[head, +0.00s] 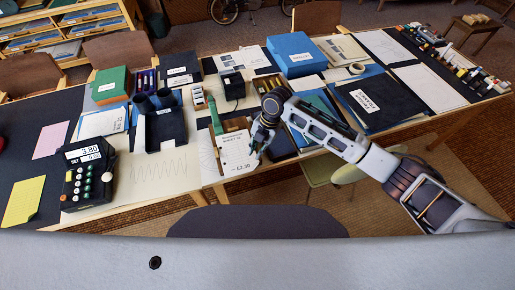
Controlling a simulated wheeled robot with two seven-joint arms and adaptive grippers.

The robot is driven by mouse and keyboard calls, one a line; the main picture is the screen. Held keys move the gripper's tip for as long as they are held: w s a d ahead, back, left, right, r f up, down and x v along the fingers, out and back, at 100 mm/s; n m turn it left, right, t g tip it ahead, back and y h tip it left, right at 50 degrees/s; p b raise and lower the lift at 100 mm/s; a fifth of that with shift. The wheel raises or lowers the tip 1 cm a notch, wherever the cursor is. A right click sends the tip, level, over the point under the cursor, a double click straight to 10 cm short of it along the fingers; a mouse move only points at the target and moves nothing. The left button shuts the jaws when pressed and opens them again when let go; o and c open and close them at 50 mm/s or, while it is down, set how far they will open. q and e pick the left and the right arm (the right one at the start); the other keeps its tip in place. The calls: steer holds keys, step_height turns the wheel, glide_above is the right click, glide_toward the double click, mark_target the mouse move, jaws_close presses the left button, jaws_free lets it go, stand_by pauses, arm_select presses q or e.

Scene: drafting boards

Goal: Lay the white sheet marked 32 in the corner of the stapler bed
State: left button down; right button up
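A white sheet (237,158) with small printed text and a number at its lower edge, too small to read surely, lies near the table's front edge, left of centre. My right gripper (257,149) points down at the sheet's right edge. Its fingertips are small and partly dark, so I cannot tell whether they grip the sheet. A green upright part (214,116) stands at the sheet's back left; I cannot tell whether it belongs to the stapler. The stapler bed is not clearly identifiable. My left gripper is out of view.
A black device with a display (88,170) stands left. Dark binoculars-like tubes (146,103) stand left of the sheet. A blue box (295,53) is behind, and a dark labelled folder (380,101) lies right.

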steer(key=shift+o, duration=0.7)
steer(key=v, duration=1.2)
steer(key=shift+f, duration=0.1)
stand_by(0.8)
